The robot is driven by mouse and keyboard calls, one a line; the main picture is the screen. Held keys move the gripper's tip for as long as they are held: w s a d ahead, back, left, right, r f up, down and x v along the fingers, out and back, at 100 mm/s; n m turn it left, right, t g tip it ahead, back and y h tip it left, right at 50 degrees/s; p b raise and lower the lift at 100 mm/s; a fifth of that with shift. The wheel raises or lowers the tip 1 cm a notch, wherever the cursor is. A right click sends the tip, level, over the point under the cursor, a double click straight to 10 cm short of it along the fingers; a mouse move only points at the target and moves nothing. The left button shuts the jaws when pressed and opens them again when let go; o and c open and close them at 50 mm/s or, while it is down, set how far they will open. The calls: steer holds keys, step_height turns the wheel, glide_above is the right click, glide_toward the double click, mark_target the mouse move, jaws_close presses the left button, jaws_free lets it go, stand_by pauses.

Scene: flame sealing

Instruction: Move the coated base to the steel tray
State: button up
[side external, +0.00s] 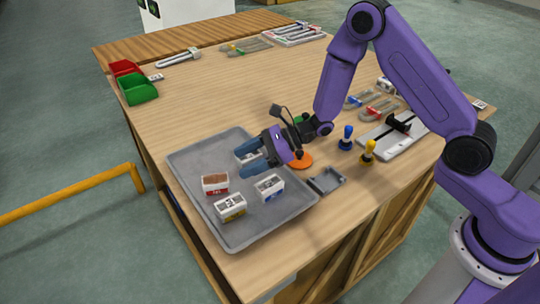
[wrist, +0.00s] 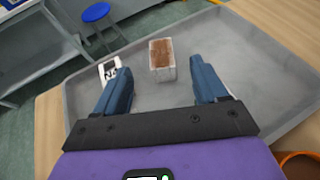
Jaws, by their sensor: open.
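A block with a brown, coated-looking top (side external: 215,183) stands upright in a large grey tray (side external: 190,158), which looks like metal. In the wrist view the brown-topped block (wrist: 162,60) is ahead of my gripper (wrist: 160,75), seen between the two blue fingers and apart from them. In the side view my gripper (side external: 246,164) is open and empty above the tray, to the upper right of that block. A white block with blue marking (side external: 269,188) and one with yellow marking (side external: 231,207) stand nearby in the tray. Another white block (side external: 247,153) is partly hidden by the fingers.
A small grey dish (side external: 327,180) and an orange disc (side external: 300,160) lie right of the tray. Blue (side external: 346,138) and yellow (side external: 368,151) handled tools stand farther right. Green (side external: 138,90) and red (side external: 125,68) bins sit at the far left. The table's middle back is clear.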

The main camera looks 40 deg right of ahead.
steer(key=s+r+n+g+h, duration=0.1)
steer(key=s+r+n+g, duration=0.3)
steer(key=s, duration=0.3)
steer(key=s+a+r+n+g+h, duration=0.1)
steer(key=s+r+n+g, duration=0.15)
steer(key=s+n, duration=0.5)
steer(key=s+r+n+g+h, duration=0.15)
steer(key=s+n+g, duration=0.25)
steer(key=s, duration=0.4)
steer(key=s+d+r+n+g+h, duration=0.1)
steer(key=s+d+r+n+h, duration=0.1)
steer(key=s+d+n+h, duration=0.45)
steer(key=s+d+r+n+t+h, duration=0.1)
steer(key=s+d+n+t, duration=0.1)
steer(key=d+n, duration=0.4)
steer(key=s+d+r+n+t+h, duration=0.1)
steer(key=s+d+n+t, duration=0.1)
steer(key=d+n+t, duration=0.2)
steer(key=d+n, duration=0.2)
steer(key=n, duration=0.1)
steer(key=shift+s, duration=0.15)
